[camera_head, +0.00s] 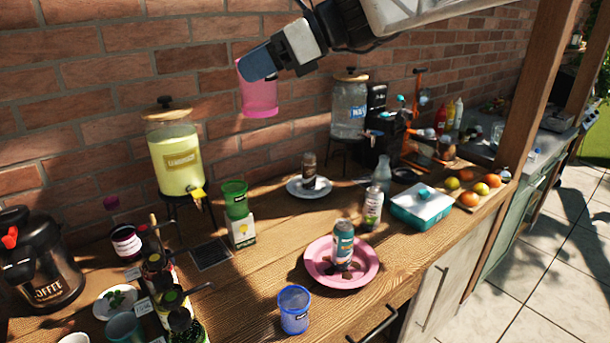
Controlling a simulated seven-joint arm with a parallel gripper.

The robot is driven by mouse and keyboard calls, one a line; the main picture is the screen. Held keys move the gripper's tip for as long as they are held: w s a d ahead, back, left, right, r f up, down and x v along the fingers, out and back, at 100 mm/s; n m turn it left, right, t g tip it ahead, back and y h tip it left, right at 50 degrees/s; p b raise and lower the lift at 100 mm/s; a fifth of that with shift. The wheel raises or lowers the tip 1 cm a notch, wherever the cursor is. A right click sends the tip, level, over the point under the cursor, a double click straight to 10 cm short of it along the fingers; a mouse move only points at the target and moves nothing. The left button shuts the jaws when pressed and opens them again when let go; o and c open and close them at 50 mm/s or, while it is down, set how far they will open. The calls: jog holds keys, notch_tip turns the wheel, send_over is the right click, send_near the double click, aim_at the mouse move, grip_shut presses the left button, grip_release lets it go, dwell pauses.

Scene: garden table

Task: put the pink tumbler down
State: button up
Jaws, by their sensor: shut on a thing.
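The pink tumbler (258,98) is a translucent pink cup, held upright in the air in front of the brick wall. My gripper (262,66) is shut on its upper part and covers some of its rim. The tumbler is well above the wooden counter (262,280), between the lemonade dispenser (177,160) on the left and the water dispenser (349,108) on the right.
A green tumbler (234,198) sits on a small white-green box (242,231). A blue tumbler (294,309) stands near the front edge. A pink plate (324,274) bears a can (343,240). A white plate (297,191) bears a dark-topped jar (309,172). Bottles and a coffee dispenser (40,265) crowd the left.

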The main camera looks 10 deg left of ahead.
jog(key=shift+s+a+f+n, duration=0.3)
jog(key=shift+s+a+f, duration=0.15)
jog(key=shift+s, duration=0.15)
notch_tip(320, 180, down, 32)
jog(key=shift+f, duration=0.2)
jog(key=shift+f, duration=0.1)
notch_tip(320, 180, down, 6)
jog(key=shift+f, duration=1.85)
jog(key=shift+f, duration=0.1)
